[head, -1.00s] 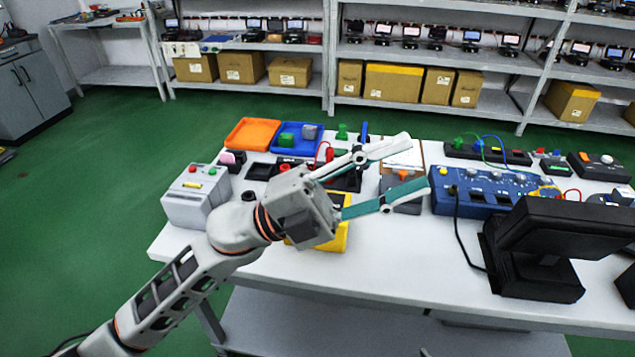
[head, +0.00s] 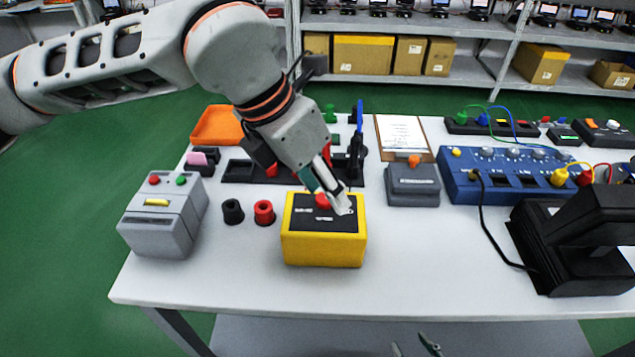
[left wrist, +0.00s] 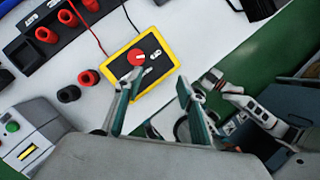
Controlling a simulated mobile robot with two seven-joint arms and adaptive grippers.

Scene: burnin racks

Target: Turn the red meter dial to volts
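The yellow meter (head: 322,250) stands near the front of the white table, with a dark face and small white labels I cannot read. Its round red dial (head: 322,200) is partly hidden by my left gripper (head: 335,195) in the head view. In the left wrist view the dial (left wrist: 137,57) shows on the meter's face, its setting unclear. My left gripper (left wrist: 160,78) is open; one finger overlaps the dial's edge, the other is out past the meter's side. I cannot tell if it touches. Only small tips of my right gripper (head: 414,346) show at the bottom edge.
Red (head: 264,212) and black (head: 232,211) caps and a grey box (head: 165,220) stand left of the meter. The front table strip is clear.

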